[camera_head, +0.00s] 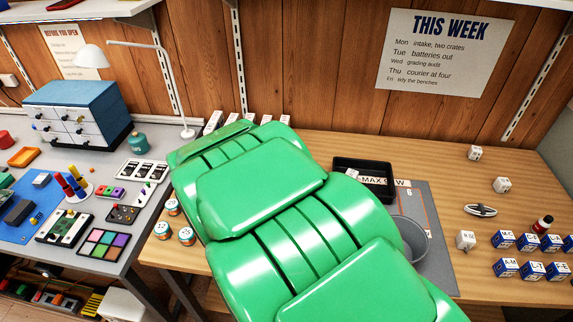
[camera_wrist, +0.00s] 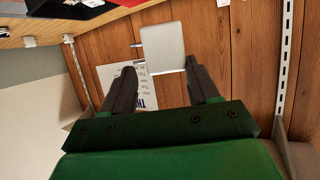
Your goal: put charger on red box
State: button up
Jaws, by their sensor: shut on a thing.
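In the wrist view my gripper (camera_wrist: 161,72) has its two dark fingers closed on a pale grey rectangular block (camera_wrist: 162,45). A small metallic prong juts from the block's left side, so it looks like the charger. The block sits at the fingertips, in the air, with the wood wall behind it. In the head view my green arm fills the middle and hides the gripper and the held block. I cannot make out a red box for certain. A bit of red (camera_wrist: 92,3) shows at the top edge of the wrist view, too cropped to identify.
A black tray (camera_head: 345,165) and a grey cup (camera_head: 418,232) stand right of my arm on the wooden bench (camera_head: 330,145). Several lettered blue-and-white blocks (camera_head: 505,268) stand at the far right. The left grey bench (camera_head: 60,160) holds phone parts, a drawer unit (camera_head: 75,112) and a lamp (camera_head: 90,57).

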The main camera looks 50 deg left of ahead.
jog(key=shift+w+a+f, duration=0.15)
jog(key=shift+a+f, duration=0.05)
jog(key=shift+f, duration=1.6)
jog(key=shift+f, duration=0.1)
jog(key=o, duration=1.1)
jog(key=shift+r, duration=0.2)
jog(key=v, duration=1.2)
jog(key=shift+d, duration=0.1)
